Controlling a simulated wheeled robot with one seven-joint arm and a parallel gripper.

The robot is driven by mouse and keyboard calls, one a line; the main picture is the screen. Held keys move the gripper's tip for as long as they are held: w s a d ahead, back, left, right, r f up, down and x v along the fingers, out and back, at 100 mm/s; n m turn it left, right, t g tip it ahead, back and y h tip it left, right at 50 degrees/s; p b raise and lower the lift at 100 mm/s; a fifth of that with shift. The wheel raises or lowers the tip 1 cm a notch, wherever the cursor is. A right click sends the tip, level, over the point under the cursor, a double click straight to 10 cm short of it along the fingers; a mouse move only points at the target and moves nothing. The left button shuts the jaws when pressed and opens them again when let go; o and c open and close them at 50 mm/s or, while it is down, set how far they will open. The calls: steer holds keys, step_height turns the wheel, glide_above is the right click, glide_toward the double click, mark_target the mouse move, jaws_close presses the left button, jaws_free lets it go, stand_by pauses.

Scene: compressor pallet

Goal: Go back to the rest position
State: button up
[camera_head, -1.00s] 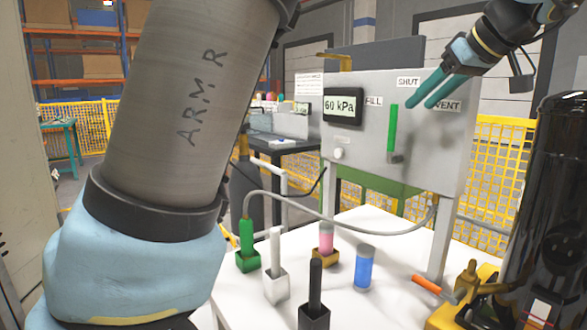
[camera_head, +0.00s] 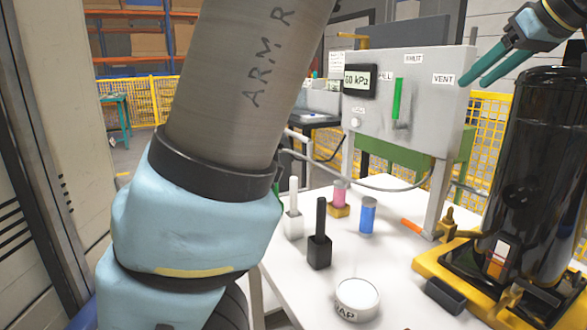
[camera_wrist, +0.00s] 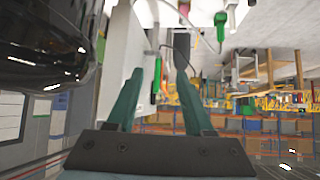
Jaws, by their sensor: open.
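My gripper (camera_head: 484,70) is at the upper right in the head view, its two green fingers apart and empty. It is to the right of the grey control panel (camera_head: 432,112), close to the VENT label and clear of the green lever (camera_head: 397,100). The lever stands upright below the SHUT label, and the display (camera_head: 360,80) reads 60 kPa. In the wrist view, the open fingers (camera_wrist: 155,100) have nothing between them. My arm hides the left part of the white table in the head view.
A black compressor tank (camera_head: 545,165) on a yellow base stands at right, below my gripper. The white table (camera_head: 310,290) holds a blue cylinder (camera_head: 367,215), a pink cylinder (camera_head: 340,195), a black-handled holder (camera_head: 319,235), a white-handled one (camera_head: 293,210) and a round white tub (camera_head: 357,298).

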steer(key=w+a+f+m+g+p, duration=0.2)
steer(key=w+a+f+g+p, duration=0.15)
steer(key=a+f, duration=0.5)
steer(key=w+a+f+m+g+p, duration=0.2)
steer(key=w+a+f, duration=0.3)
steer(key=a, duration=0.7)
steer(key=s+a+f+g+h+p, duration=0.1)
steer(key=s+a+f, duration=0.3)
steer(key=a, duration=0.5)
steer(key=s+a+f+g+h+p, duration=0.1)
steer(key=s+a+f+h+p, duration=0.1)
steer(key=a, duration=0.8)
steer(key=s+f+p, duration=0.1)
steer(key=s+f, duration=0.1)
steer(key=s, duration=0.1)
steer(key=shift+s+f+p, duration=0.2)
steer(key=shift+p, duration=0.2)
